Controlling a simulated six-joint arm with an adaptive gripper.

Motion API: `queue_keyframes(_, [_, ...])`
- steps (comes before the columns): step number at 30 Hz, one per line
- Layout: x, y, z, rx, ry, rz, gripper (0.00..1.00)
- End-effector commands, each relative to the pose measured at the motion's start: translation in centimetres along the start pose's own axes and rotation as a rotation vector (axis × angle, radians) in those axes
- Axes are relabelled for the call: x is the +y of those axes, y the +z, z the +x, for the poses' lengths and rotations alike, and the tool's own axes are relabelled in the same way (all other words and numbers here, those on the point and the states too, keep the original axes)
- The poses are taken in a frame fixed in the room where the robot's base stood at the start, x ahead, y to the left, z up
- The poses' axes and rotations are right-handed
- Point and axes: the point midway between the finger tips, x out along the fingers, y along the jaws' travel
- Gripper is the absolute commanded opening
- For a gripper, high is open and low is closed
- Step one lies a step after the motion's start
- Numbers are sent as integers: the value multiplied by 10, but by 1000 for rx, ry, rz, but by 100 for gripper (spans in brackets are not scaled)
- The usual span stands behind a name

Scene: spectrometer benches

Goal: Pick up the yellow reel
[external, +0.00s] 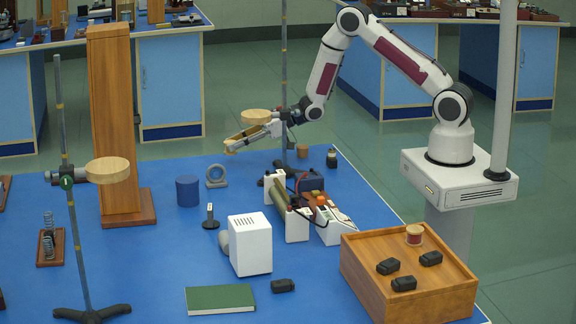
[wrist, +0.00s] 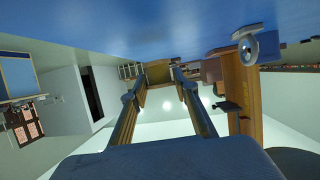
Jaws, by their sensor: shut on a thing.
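My gripper (external: 243,138) is held level above the bench, near the back, to the left of the rear stand. In the wrist view, my gripper (wrist: 161,82) has its two fingers closed on a small yellow-tan thing, which appears to be the yellow reel (wrist: 159,72). The reel sits between the fingertips, clear of the blue bench top. In the external view the fingers largely hide it, and only a yellowish patch shows at the tips.
A wooden disc (external: 256,116) on the rear stand is close behind my gripper. A tall wooden column (external: 112,120) stands to the left. A blue cylinder (external: 188,191) and grey ring (external: 216,176) stand below. A red reel (external: 414,235) sits on the wooden box (external: 440,300).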

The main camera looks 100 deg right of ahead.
Motion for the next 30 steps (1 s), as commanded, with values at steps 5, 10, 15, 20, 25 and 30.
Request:
queue_keyframes(5, [1,12,-31,-1,3,3,11])
queue_keyframes(10, [1,25,-61,-1,3,3,11])
queue_keyframes(15, [1,38,-94,-1,4,4,11])
queue_keyframes(20, [1,51,-124,-1,4,4,11])
queue_keyframes(25, [0,61,-147,-1,2,4,11])
queue_keyframes(30, [1,67,-161,0,2,2,11])
